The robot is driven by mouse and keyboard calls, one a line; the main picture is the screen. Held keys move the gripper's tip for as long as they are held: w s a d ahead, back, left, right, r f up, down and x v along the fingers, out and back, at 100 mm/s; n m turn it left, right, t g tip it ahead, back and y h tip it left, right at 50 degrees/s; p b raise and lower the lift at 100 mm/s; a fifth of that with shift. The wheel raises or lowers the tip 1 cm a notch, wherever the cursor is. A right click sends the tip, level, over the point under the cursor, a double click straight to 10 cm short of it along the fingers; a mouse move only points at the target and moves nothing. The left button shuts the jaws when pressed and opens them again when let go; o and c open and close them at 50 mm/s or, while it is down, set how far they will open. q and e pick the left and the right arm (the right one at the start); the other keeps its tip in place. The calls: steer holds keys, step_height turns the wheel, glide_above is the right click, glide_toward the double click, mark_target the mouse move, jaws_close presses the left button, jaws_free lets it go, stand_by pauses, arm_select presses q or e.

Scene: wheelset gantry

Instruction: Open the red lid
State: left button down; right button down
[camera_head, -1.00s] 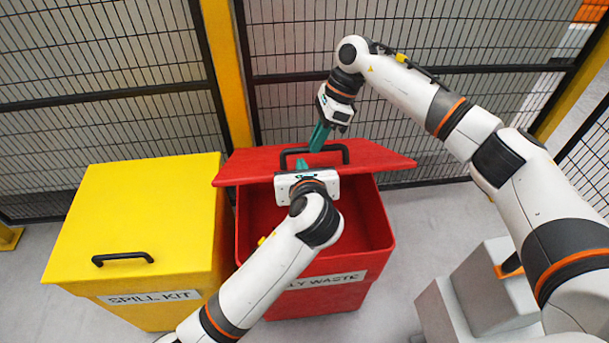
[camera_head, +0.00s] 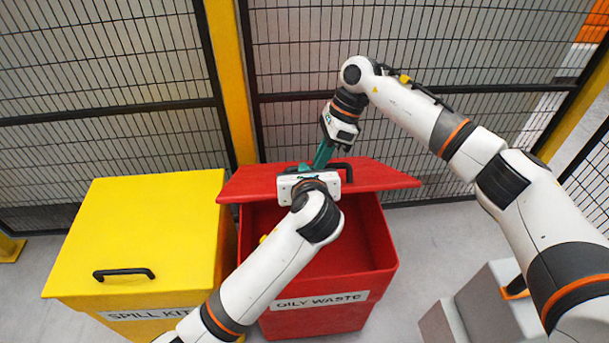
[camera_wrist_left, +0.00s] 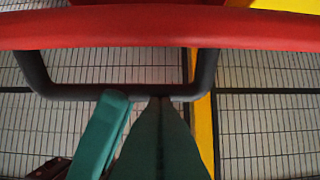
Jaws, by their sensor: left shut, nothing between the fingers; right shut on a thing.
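The red lid (camera_head: 385,176) of the red bin (camera_head: 384,255) is raised and tilted, so the bin's dark red inside shows below it. Its black handle (camera_head: 346,171) also shows in the left wrist view (camera_wrist_left: 75,92). My right gripper (camera_head: 322,158) reaches down from behind and is shut on the handle. One teal finger of it shows beside the handle in the left wrist view. My left gripper (camera_wrist_left: 160,103) is shut and empty, its fingertips beside the handle; I cannot tell whether they touch it.
A closed yellow spill kit box (camera_head: 150,225) with a black handle stands left of the bin. A mesh fence (camera_head: 430,90) with a yellow post (camera_head: 228,80) is close behind. Grey blocks (camera_head: 480,305) stand at the lower right.

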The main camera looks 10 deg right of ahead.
steer(key=c, duration=1.8)
jaws_free()
steer(key=shift+w+d+f, duration=0.1)
steer(key=shift+f, duration=0.15)
arm_select(q)
steer(key=shift+w+a+f, duration=0.15)
steer(key=shift+f, duration=0.05)
arm_select(e)
steer(key=o, duration=0.4)
steer(key=shift+w, duration=0.1)
steer(key=shift+r, duration=0.15)
